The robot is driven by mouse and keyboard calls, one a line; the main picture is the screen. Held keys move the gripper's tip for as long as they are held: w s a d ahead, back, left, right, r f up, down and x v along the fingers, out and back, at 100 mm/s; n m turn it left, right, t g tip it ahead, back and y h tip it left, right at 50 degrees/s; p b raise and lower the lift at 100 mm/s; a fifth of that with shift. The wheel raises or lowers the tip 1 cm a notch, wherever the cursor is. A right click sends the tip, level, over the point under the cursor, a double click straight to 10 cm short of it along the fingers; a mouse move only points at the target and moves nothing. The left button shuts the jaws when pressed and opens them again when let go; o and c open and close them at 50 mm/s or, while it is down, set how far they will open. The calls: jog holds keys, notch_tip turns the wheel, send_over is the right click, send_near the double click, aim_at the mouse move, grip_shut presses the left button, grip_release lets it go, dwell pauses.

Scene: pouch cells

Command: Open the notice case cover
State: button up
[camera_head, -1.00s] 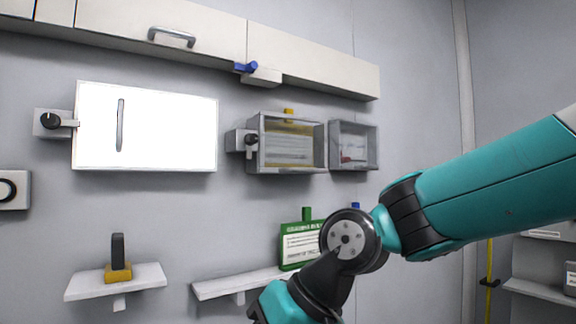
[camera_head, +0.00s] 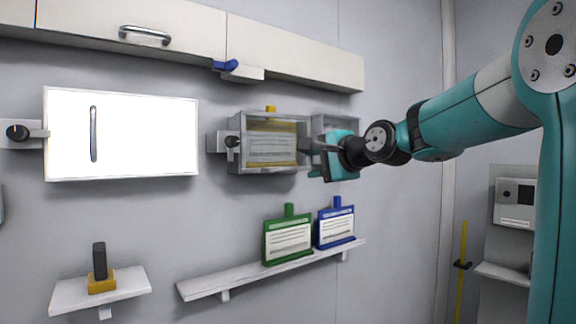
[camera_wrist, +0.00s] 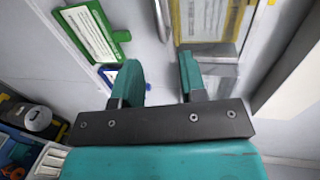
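The notice case (camera_head: 270,142) is a clear grey box on the wall, its cover shut, with a yellow-backed notice inside; part of it shows at the top of the wrist view (camera_wrist: 208,52). A dark knob (camera_head: 231,141) sits at its left side, and a yellow tab (camera_head: 270,109) on top. My gripper (camera_head: 308,155) is at the case's right edge, fingers pointing left. In the wrist view my gripper (camera_wrist: 160,68) is open, with no object held between its fingers. Whether a finger touches the case I cannot tell.
A second clear case (camera_head: 323,122) is partly hidden behind my gripper. Below stand a green card (camera_head: 288,238) and a blue card (camera_head: 336,226) on a shelf (camera_head: 230,284). Above is a white cabinet (camera_head: 300,68). A bright white panel (camera_head: 150,140) is at left.

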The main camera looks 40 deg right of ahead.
aim_at(289, 170)
jog(key=p+x, duration=0.3)
jog(key=x, duration=0.7)
jog(key=shift+w+f+p, duration=0.1)
jog(key=shift+w+p, duration=0.2)
jog(key=shift+w, duration=0.05)
grip_shut()
